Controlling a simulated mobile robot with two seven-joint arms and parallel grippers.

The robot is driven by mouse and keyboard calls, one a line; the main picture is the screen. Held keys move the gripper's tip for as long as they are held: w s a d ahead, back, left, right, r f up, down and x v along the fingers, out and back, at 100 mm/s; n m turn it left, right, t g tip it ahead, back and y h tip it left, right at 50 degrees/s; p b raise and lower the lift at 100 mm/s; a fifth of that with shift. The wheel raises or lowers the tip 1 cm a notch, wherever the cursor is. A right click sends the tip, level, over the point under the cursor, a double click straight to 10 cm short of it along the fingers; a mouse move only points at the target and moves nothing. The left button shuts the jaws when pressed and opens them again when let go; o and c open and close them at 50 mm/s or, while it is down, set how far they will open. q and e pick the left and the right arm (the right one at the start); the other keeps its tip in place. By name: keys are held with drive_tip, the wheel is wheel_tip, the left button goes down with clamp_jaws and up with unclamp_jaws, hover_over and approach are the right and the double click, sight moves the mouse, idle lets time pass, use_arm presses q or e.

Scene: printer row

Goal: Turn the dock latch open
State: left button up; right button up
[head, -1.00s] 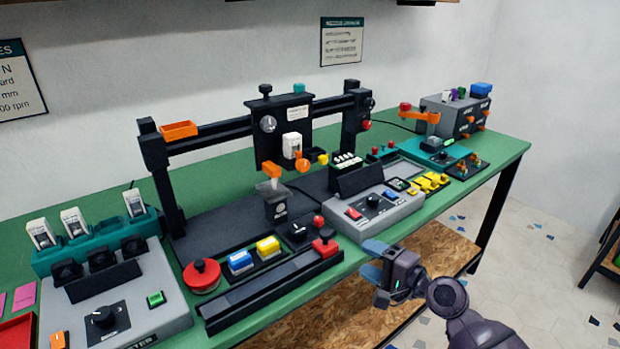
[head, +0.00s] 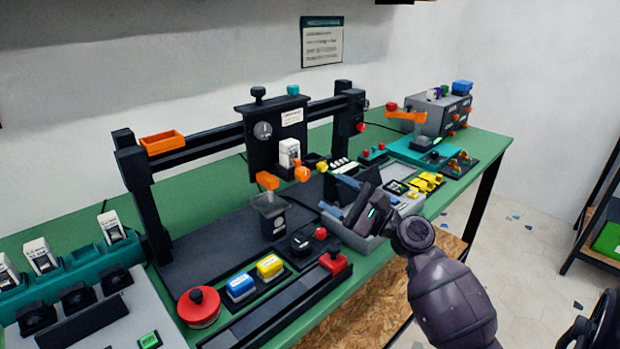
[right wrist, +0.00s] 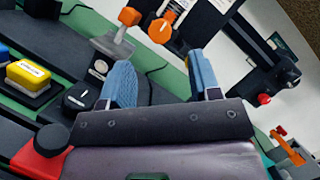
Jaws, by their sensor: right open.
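The dark carriage (head: 277,135) on the gantry bears a white module (head: 289,152) and an orange round knob (head: 302,174) at its lower front. I cannot tell for sure which part is the dock latch; this knob may be it. An orange block (head: 267,181) sits above a clear and dark cup to its left. In the right wrist view the orange knob (right wrist: 161,28) and the orange block (right wrist: 129,16) lie beyond the fingers. My right gripper (head: 341,197) is open and empty over the grey control box, to the right of the knob and apart from it. My left gripper is out of view.
The gantry's right post (head: 344,120) stands behind. A grey box (head: 438,114) stands at the far right.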

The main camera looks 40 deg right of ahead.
sight(306, 177)
drive_tip(key=x, duration=0.6)
drive_tip(key=shift+w+a, duration=0.1)
drive_tip(key=shift+w, duration=0.15)
drive_tip(key=c, duration=0.9)
